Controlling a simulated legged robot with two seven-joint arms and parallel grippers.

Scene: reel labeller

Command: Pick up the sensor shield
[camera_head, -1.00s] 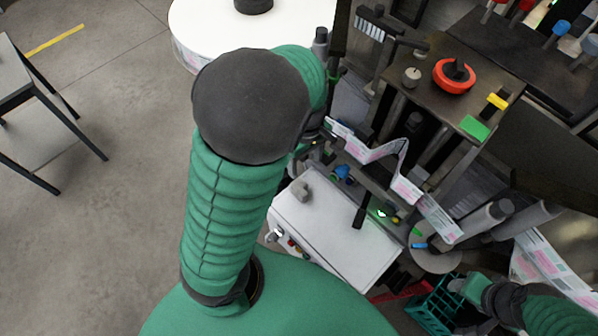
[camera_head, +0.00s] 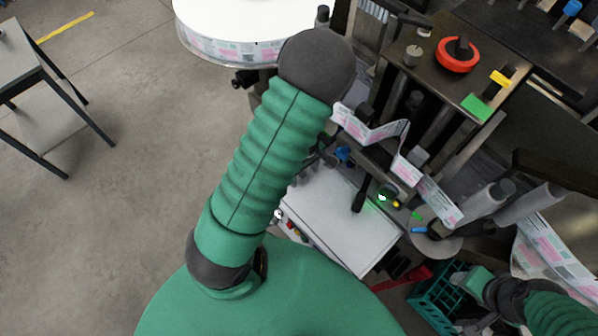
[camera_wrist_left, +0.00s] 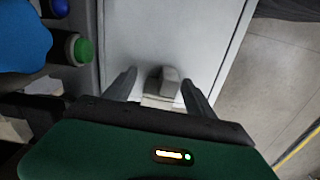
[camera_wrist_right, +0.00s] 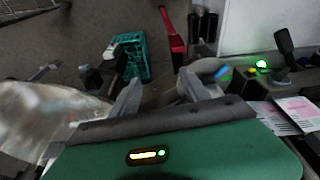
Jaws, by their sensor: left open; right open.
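The sensor shield appears to be the small grey block (camera_wrist_left: 169,82) in the left wrist view, on the white cabinet top (camera_wrist_left: 172,30). My left gripper (camera_wrist_left: 158,84) is open, with one finger on each side of the block. I cannot tell whether the fingers touch it. In the head view my left arm covers the block and most of that gripper. My right gripper (camera_wrist_right: 160,80) is open and empty, above the floor near a green crate.
The green crate (camera_wrist_right: 130,60) and a red bar (camera_wrist_right: 172,35) lie beyond my right gripper. A blue and a green button (camera_wrist_left: 83,50) sit close beside my left gripper. Open floor (camera_head: 120,200) is at left.

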